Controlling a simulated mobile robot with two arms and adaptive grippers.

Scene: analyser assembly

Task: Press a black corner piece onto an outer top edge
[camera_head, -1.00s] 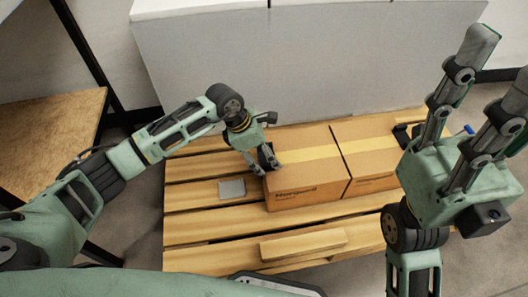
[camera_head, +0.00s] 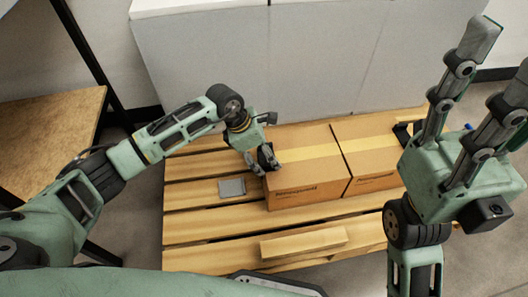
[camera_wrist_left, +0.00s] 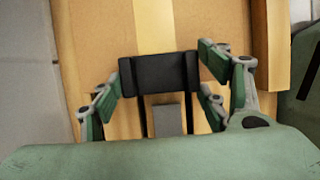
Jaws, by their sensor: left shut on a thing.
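Two brown cardboard boxes with yellow tape stand side by side on a wooden pallet (camera_head: 200,234). My left gripper (camera_head: 264,160) is at the left top edge of the left box (camera_head: 300,170). It is shut on a black corner piece (camera_wrist_left: 160,73), which lies across the end of the tape at the box edge in the left wrist view. I cannot tell whether the piece is fully seated. Another black piece (camera_head: 402,133) shows at the far right of the right box (camera_head: 365,150), partly hidden by my right gripper (camera_head: 482,85), which is raised, open and empty.
A flat grey plate (camera_head: 231,187) lies on the pallet left of the boxes. A loose wooden block (camera_head: 303,242) lies at the pallet's front. A large grey cabinet (camera_head: 220,70) stands behind, and a wooden table (camera_head: 45,130) is at the left.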

